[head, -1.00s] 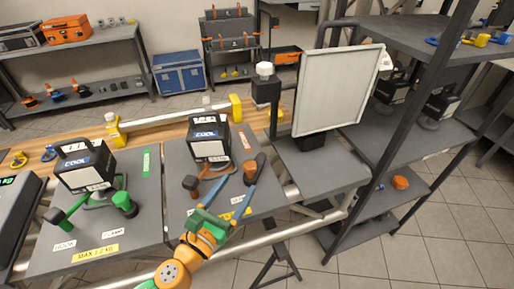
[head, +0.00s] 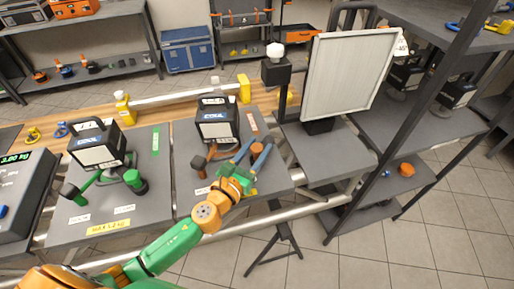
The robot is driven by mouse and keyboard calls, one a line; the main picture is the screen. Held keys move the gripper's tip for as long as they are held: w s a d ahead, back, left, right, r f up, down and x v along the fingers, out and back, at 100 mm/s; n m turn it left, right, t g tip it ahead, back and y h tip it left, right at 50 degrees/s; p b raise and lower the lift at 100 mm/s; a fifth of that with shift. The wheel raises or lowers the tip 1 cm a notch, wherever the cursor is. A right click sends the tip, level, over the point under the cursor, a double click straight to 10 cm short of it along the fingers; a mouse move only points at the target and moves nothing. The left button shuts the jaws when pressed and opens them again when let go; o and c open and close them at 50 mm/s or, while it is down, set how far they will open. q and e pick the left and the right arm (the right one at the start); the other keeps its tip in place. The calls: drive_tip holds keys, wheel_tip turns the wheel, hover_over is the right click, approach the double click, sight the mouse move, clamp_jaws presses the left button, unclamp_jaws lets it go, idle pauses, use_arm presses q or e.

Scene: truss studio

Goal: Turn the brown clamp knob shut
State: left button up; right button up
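The brown clamp knob (head: 257,149) stands at the right of the second grey board (head: 182,200), in front of a black lamp-like unit marked COOL (head: 217,121). My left gripper (head: 256,150) reaches in from below, its two blue fingers apart with the knob between them. Whether the fingers touch the knob is too small to tell. My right gripper is not in view.
A board with green knobs (head: 134,181) and another COOL unit (head: 95,146) lies to the left. A scale (head: 22,190) is at the far left. A framed white panel (head: 345,75) and dark shelving (head: 420,130) stand at the right.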

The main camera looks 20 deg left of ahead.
use_arm(q)
clamp_jaws()
idle(1.0)
